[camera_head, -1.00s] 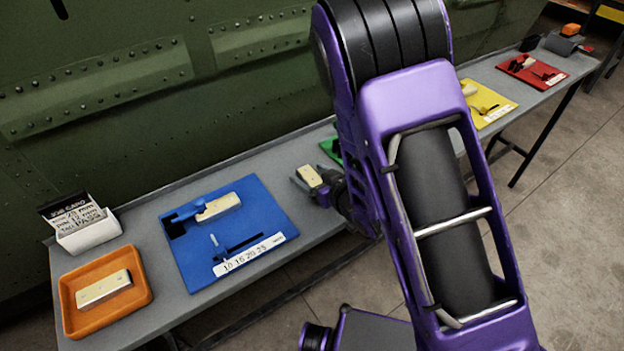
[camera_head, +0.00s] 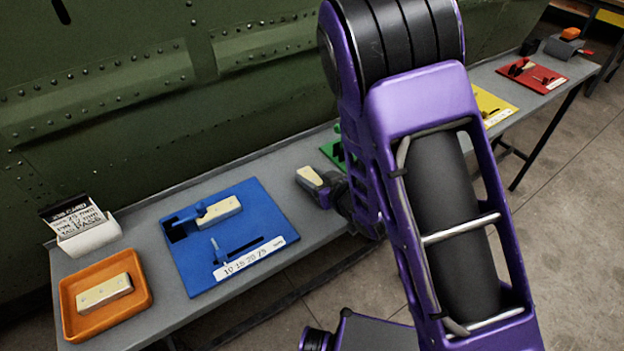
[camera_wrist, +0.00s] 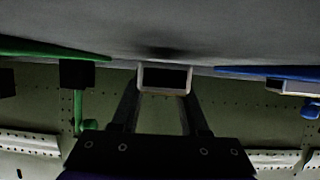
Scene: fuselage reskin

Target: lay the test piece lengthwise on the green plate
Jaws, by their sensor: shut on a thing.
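My gripper (camera_head: 320,190) is shut on the pale cream test piece (camera_head: 309,177), holding it near the table between the blue and green plates. The wrist view shows the test piece (camera_wrist: 165,78) end-on between the two fingers (camera_wrist: 160,105), with a dark face and light rim. The green plate (camera_head: 334,152) lies just behind my arm in the head view, mostly hidden by it. In the wrist view the green plate (camera_wrist: 40,49) is a thin strip at the left, seen edge-on. Whether the piece touches the table cannot be told.
The blue plate (camera_head: 195,275) carries another pale block (camera_head: 221,211). An orange tray (camera_head: 70,330) holds a similar block. A white card box (camera_head: 85,235) stands behind it. Yellow (camera_head: 495,100) and red (camera_head: 545,75) plates lie farther right. The green riveted hull (camera_head: 150,150) rises behind the grey table.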

